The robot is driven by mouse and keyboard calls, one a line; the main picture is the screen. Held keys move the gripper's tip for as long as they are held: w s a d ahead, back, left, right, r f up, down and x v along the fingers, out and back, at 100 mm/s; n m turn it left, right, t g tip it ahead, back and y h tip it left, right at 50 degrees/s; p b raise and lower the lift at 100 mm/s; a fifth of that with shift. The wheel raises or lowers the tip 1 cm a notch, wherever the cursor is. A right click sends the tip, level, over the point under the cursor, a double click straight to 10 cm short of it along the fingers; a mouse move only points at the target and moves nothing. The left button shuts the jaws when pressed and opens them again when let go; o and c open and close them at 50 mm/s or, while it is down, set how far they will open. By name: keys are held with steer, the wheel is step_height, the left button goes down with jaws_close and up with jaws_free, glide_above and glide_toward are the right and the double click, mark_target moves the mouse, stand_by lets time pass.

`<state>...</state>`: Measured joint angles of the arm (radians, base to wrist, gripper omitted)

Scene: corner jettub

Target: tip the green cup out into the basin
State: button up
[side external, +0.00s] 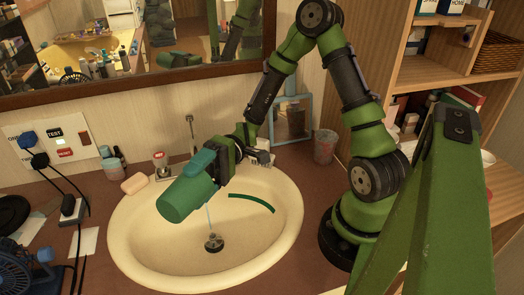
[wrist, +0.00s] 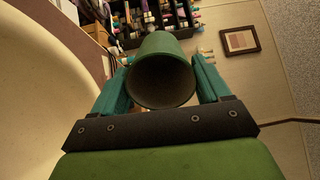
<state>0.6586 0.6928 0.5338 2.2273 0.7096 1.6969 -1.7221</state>
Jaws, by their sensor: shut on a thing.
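The green cup (side external: 182,200) is held above the left part of the cream basin (side external: 285,222), tipped well over from upright. My gripper (side external: 200,165) is shut on the cup, with a teal finger along its side. In the wrist view the cup (wrist: 166,45) sits between both teal fingers, its round mouth facing the camera and its inside dark. I see no contents in it. A thin pale line runs from near the cup down to the dark drain (side external: 214,243); I cannot tell whether it is liquid.
A dark green curved strip (side external: 251,203) lies in the basin. A soap bar (side external: 134,184), a faucet (side external: 191,130) and small bottles stand behind the rim. A tumbler (side external: 325,147) stands at the back right. Cables and a blue fan (side external: 25,268) are at the left.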

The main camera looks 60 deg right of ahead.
steer(key=shift+d+r+y, duration=0.3)
steer(key=shift+r+y, duration=0.5)
steer(key=shift+y, duration=0.15)
steer(key=shift+d+r+y, duration=0.3)
steer(key=shift+r+y, duration=0.5)
steer(key=shift+y, duration=0.2)
steer(key=shift+d+r+y, duration=0.3)
steer(key=shift+r+y, duration=0.5)
steer(key=shift+y, duration=0.15)
stand_by(0.9)
steer(key=shift+w+y, duration=0.1)
steer(key=shift+y, duration=0.2)
steer(key=shift+b, duration=0.3)
stand_by(0.7)
